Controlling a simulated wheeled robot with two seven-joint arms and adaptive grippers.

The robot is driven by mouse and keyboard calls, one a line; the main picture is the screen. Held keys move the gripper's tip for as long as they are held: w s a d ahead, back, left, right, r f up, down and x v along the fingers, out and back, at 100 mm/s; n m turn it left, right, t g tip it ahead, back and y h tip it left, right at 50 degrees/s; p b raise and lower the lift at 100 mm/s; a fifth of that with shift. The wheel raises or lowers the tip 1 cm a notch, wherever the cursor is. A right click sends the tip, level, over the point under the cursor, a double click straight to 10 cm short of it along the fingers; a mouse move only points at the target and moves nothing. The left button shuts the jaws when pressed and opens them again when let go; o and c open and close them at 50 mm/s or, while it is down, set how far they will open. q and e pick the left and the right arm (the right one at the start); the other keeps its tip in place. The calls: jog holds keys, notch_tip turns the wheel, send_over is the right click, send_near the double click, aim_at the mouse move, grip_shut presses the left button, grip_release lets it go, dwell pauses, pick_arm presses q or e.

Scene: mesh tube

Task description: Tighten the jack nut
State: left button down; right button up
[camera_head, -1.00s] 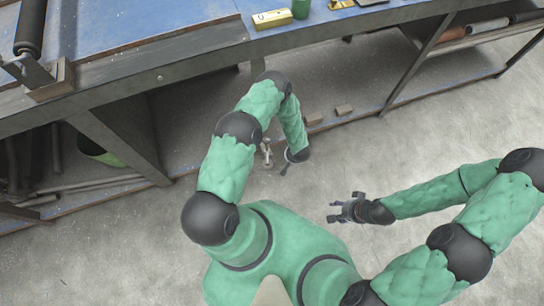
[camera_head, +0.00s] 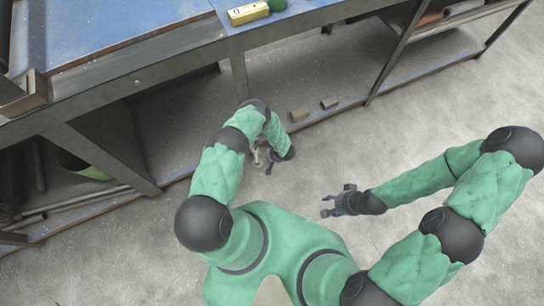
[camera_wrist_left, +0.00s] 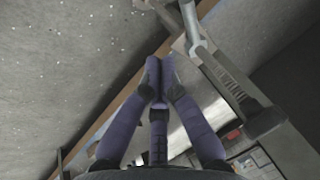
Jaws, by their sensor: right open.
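I cannot make out the jack nut in either view. My left gripper (camera_wrist_left: 157,72) shows in the left wrist view with its purple fingers drawn together at the tips, and I see nothing between them. A grey metal bar with a dark end (camera_wrist_left: 228,82) lies just right of the fingertips, apart from them in the picture. In the head view the left arm bends down in front of the bench, and a small pale metal piece (camera_head: 257,154) shows beside its hand. My right gripper (camera_head: 336,203) is open and empty over the bare floor.
The workbench (camera_head: 130,82) with a blue top runs across the upper left, with a yellow block (camera_head: 248,13) and a green object (camera_head: 277,4) on it. A green bin (camera_head: 85,167) stands underneath. The floor at right is clear.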

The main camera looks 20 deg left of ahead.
pick_arm(q)
jog(key=a+f, duration=0.1)
jog(key=s+a+f, duration=0.1)
jog(key=a+f+b, duration=0.1)
jog(key=shift+s+a+f, duration=0.1)
jog(key=shift+s+a, duration=0.05)
jog(key=shift+s, duration=0.1)
pick_arm(e)
jog(key=shift+f, duration=0.85)
